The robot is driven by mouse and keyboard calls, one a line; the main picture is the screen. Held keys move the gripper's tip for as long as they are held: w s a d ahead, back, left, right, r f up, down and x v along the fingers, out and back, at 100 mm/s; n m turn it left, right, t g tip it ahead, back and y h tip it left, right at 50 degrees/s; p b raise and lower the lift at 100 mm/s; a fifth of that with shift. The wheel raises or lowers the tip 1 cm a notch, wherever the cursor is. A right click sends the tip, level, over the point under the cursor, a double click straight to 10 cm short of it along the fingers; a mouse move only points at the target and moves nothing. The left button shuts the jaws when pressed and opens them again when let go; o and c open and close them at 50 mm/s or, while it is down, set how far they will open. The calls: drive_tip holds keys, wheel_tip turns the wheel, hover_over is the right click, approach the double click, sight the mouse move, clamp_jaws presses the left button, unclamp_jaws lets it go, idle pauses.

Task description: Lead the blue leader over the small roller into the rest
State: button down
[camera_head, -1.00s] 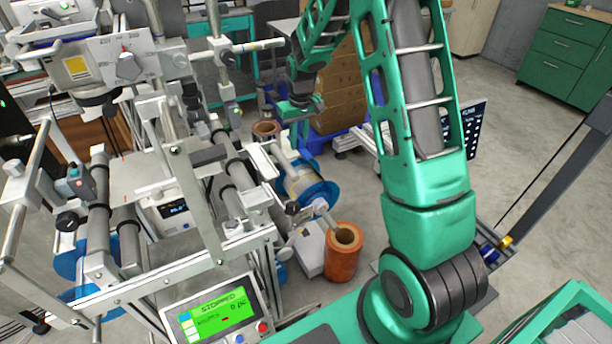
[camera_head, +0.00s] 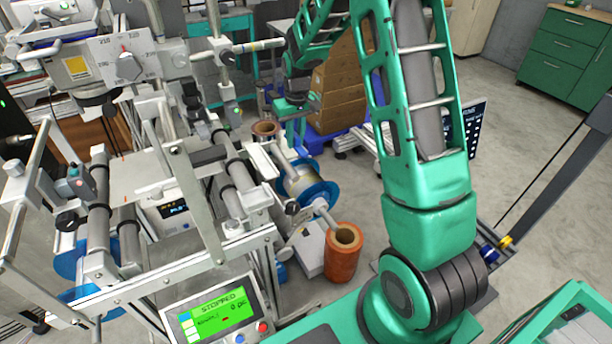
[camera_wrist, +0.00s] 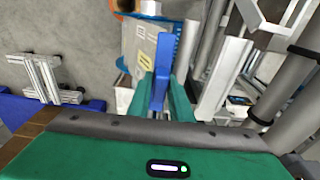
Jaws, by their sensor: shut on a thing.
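The blue leader (camera_wrist: 163,62) is a narrow blue strip in the wrist view, running up from between my green fingers. My gripper (camera_wrist: 161,92) is shut on it. In the head view my gripper (camera_head: 294,108) is beyond the machine's right side, above and behind the blue-flanged reel (camera_head: 322,193). The leader cannot be made out there. Grey rollers (camera_head: 228,200) lie along the machine frame to the left of my gripper; in the wrist view rollers (camera_wrist: 285,92) show at the right. I cannot tell which is the small roller, and I cannot make out the rest.
The machine frame (camera_head: 205,215) with its bars and uprights stands close left of my gripper. An orange roll (camera_head: 342,258) stands on the floor in front. Stacked cartons (camera_head: 340,90) are behind my arm. Open floor (camera_head: 535,140) lies to the right.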

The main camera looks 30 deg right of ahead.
drive_tip(key=shift+a, duration=2.1)
drive_tip(key=shift+r, duration=0.1)
drive_tip(key=a+r, duration=0.7)
drive_tip(key=shift+r, duration=0.2)
idle(1.1)
drive_tip(key=shift+a, duration=0.1)
drive_tip(key=shift+f, duration=0.1)
idle(1.3)
hover_over(262, 162)
drive_tip(key=shift+s+f, duration=0.15)
drive_tip(key=shift+f, duration=1.65)
drive_tip(key=shift+s+f, duration=0.1)
drive_tip(key=shift+f, duration=1.7)
drive_tip(key=shift+f, duration=0.6)
